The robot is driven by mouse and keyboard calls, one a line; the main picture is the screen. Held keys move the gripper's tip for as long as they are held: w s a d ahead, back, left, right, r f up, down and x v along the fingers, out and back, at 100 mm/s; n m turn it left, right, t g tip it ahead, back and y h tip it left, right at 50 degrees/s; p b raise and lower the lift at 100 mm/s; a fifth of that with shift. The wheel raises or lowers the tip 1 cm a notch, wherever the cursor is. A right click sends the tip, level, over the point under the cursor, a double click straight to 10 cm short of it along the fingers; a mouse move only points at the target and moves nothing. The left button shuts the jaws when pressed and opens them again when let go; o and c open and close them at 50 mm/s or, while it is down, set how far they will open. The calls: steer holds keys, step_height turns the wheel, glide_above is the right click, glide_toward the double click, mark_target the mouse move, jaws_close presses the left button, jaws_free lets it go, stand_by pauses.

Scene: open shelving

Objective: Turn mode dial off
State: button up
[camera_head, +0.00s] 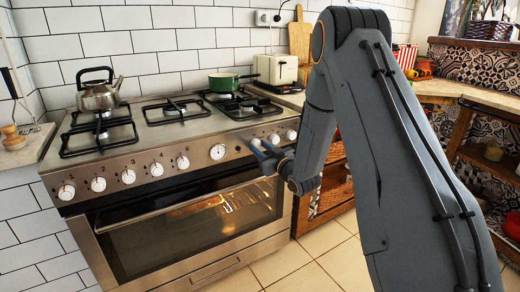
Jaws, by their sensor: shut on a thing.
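The stainless steel oven's front panel (112,190) carries a row of white dials. A larger white dial (217,151) sits near its middle, left of my gripper. Two smaller dials (275,138) (291,134) sit to the right. My gripper (259,150) is at the panel between these, with its fingers shut on a dial there. The fingers hide most of that dial, so its pointer and markings cannot be read. The oven window (205,212) glows inside, with a rack and food visible.
A kettle (100,95) and a green pot (224,82) stand on the hob. The oven door handle (180,200) runs just below the panel. A toaster (277,69) and cutting board (300,38) stand behind. Tiled floor (335,262) is open in front.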

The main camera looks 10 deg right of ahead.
steer(key=n+b, duration=0.1)
steer(key=n, duration=0.5)
steer(key=n+b, duration=0.1)
steer(key=n, duration=0.4)
steer(key=shift+n+b, duration=0.35)
steer(key=shift+n, duration=0.05)
steer(key=n+b, duration=0.2)
steer(key=n, duration=0.3)
steer(key=n+b, duration=0.3)
steer(key=n, duration=0.2)
steer(key=shift+r+n, duration=0.1)
steer(key=shift+n, duration=0.3)
steer(key=o, duration=1.1)
steer(key=shift+c, duration=0.2)
steer(key=shift+s, duration=0.1)
